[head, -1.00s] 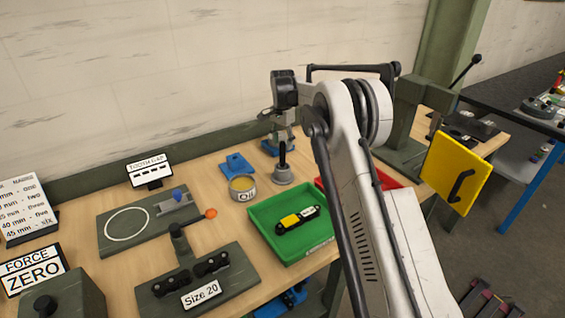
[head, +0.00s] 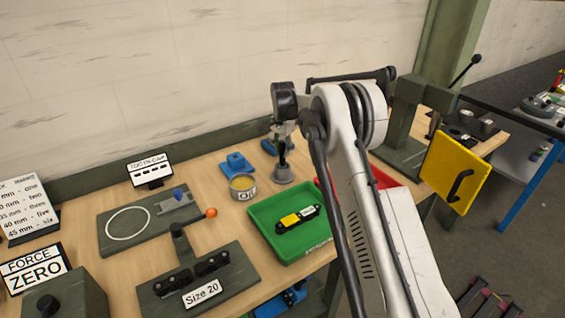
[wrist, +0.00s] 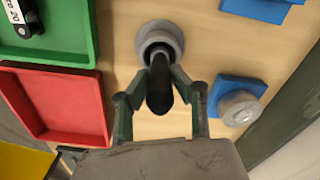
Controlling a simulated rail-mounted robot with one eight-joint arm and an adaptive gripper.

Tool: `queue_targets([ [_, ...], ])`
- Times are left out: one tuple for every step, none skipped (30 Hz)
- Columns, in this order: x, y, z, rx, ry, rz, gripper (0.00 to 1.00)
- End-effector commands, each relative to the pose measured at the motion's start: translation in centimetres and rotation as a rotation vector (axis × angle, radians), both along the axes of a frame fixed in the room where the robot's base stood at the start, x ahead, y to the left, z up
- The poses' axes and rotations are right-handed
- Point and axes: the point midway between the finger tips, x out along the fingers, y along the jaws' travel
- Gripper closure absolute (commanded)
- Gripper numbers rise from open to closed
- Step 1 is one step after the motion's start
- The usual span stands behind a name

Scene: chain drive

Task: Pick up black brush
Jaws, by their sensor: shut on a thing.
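The black brush (wrist: 159,92) stands upright in a round grey holder (wrist: 152,32) on the wooden bench; in the head view the same holder (head: 283,174) is behind the green tray. My gripper (wrist: 161,73) is shut on the brush's dark handle, with one finger on each side. In the head view my gripper (head: 283,143) is directly above the holder, and its fingers are small and partly hidden. The lower end of the brush is hidden inside the holder.
A green tray (head: 262,218) with a black and yellow part and a red tray (wrist: 62,133) lie close by. The wall is close behind.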

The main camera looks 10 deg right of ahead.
Motion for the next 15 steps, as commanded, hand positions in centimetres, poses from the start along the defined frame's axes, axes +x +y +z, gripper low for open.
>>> queue_targets([
  [0.0,0.0,0.0,0.0,0.0,0.0,1.0],
  [0.0,0.0,0.0,0.0,0.0,0.0,1.0],
  [0.0,0.0,0.0,0.0,0.0,0.0,1.0],
  [0.0,0.0,0.0,0.0,0.0,0.0,1.0],
  [0.0,0.0,0.1,0.0,0.0,0.0,1.0],
  [0.0,0.0,0.2,0.0,0.0,0.0,1.0],
  [0.0,0.0,0.3,0.0,0.0,0.0,1.0],
  [0.0,0.0,0.6,0.0,0.0,0.0,1.0],
  [0.0,0.0,1.0,0.0,0.0,0.0,1.0],
  [0.0,0.0,1.3,0.0,0.0,0.0,1.0],
  [0.0,0.0,1.8,0.0,0.0,0.0,1.0],
  [0.0,0.0,2.5,0.0,0.0,0.0,1.0],
  [0.0,0.0,3.0,0.0,0.0,0.0,1.0],
  [0.0,0.0,3.6,0.0,0.0,0.0,1.0],
  [0.0,0.0,4.4,0.0,0.0,0.0,1.0],
])
